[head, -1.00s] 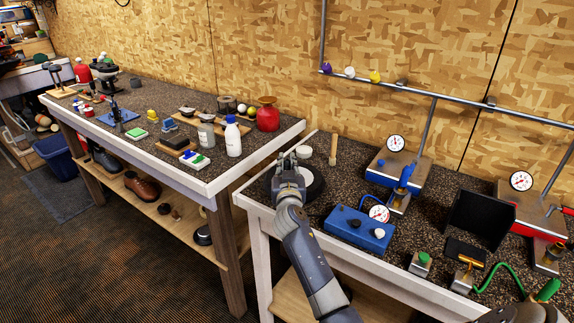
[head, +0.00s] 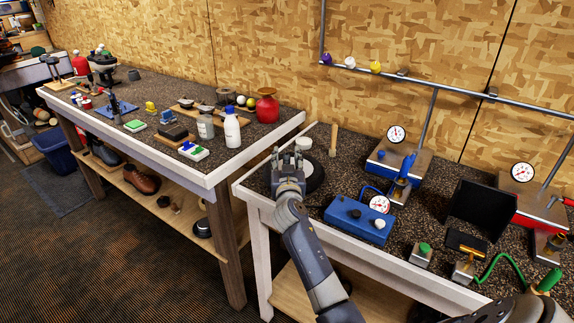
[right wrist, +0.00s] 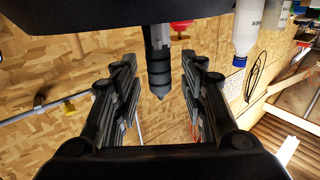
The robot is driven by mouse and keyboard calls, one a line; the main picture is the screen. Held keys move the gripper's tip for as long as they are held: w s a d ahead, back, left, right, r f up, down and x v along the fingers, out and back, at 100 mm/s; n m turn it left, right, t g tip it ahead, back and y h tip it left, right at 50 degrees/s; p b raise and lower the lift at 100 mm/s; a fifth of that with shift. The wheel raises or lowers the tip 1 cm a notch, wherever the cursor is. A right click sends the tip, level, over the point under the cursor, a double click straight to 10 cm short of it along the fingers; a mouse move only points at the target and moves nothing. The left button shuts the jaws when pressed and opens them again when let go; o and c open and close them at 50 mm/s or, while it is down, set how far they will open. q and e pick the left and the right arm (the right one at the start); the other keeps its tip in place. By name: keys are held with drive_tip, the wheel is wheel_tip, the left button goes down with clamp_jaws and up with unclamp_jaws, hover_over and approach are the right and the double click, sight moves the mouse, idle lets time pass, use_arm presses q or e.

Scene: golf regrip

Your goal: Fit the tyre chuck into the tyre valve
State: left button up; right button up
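My right gripper (head: 288,156) is over the left side of a black round tyre-like object (head: 314,178) on the right bench. In the right wrist view its two fingers (right wrist: 165,98) stand apart with nothing clamped between them. A green hose (head: 495,262) runs to a green-handled piece (head: 549,279) at the right; I cannot tell whether this is the chuck. My left gripper is not in view.
A blue box with a gauge (head: 354,218) stands right of the tyre. A white round piece (head: 303,143) and a wooden peg (head: 333,140) are behind it. The left bench holds a white bottle (head: 232,130) and a red vase (head: 267,106). A gap separates the benches.

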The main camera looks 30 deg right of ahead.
drive_tip(key=v, duration=1.2)
idle(0.6)
